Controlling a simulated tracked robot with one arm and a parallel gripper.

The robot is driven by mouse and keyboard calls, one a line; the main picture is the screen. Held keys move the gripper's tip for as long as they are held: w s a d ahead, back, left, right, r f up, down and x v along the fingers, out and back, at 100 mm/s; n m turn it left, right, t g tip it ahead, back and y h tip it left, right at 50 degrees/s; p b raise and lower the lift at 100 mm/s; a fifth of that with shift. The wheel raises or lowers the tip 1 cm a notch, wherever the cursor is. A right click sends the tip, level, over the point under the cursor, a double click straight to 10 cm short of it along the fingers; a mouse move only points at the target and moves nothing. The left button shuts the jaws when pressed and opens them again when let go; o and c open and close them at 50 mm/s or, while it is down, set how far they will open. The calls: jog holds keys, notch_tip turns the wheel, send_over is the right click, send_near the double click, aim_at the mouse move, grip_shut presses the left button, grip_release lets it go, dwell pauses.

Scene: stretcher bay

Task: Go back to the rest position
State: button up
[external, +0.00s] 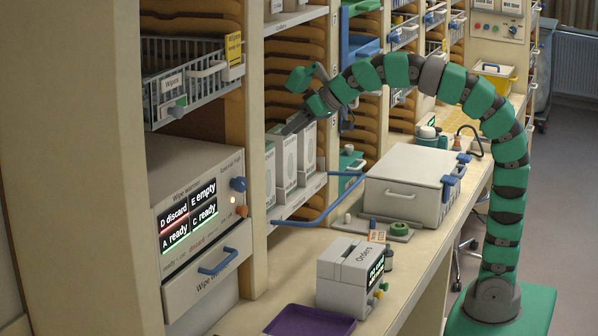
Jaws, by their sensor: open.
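My gripper (295,124) is at the end of my green and grey arm, which arches over the counter from its base at the right. Its grey fingers point down and left into a shelf bay. They are open, at the tops of white boxes (285,160) standing upright in a row on the shelf. The fingertips are partly hidden, and I cannot tell whether they touch a box or have one between them.
A blue rail handle (330,195) juts out below the boxes. A white lidded case (408,185) stands on the counter under my arm. An Orders box (345,275) and a purple tray (308,321) are nearer. A wire basket (190,75) hangs upper left.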

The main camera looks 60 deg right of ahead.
jog(key=s+d+r+n+t+h+b, duration=0.1)
jog(key=s+d+r+t+h+b, duration=0.1)
jog(key=s+d+r+t, duration=0.4)
jog(key=s+d+r+b, duration=0.1)
jog(key=s+d+r, duration=0.1)
jog(key=d+r, duration=0.3)
jog(key=shift+s+d+b, duration=0.3)
jog(key=shift+s+d, duration=0.1)
jog(key=shift+d, duration=0.1)
jog(key=shift+r, duration=0.1)
